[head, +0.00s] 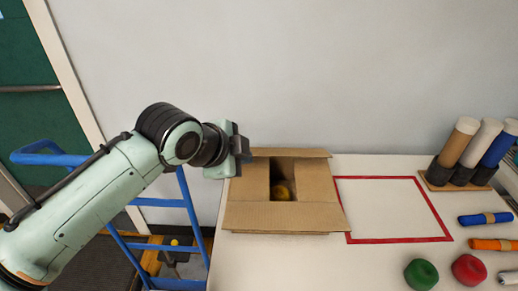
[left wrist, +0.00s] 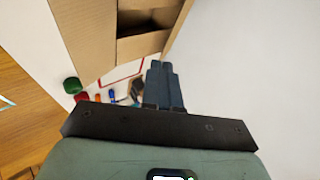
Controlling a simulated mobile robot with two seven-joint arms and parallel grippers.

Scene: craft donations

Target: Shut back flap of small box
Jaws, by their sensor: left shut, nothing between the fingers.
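The small cardboard box (head: 248,182) stands on the white table, its top facing me. Its left and right flaps lie inward, with a gap between them showing a yellow item (head: 281,191) inside. The front flap (head: 285,217) spreads toward the near side. The back flap (head: 292,153) shows as a narrow strip along the far edge, open. My left gripper (head: 244,150) is shut and empty by the box's back left corner; contact cannot be told. In the left wrist view its fingers (left wrist: 163,87) are together below the box (left wrist: 85,35). My right gripper is out of view.
A red-outlined area (head: 390,208) right of the box is empty. Green (head: 421,274) and red (head: 469,269) yarn balls, rolled bundles (head: 485,219) and a rack of tubes (head: 458,177) stand farther right. A blue cart frame (head: 160,202) is left of the table; a wall is behind.

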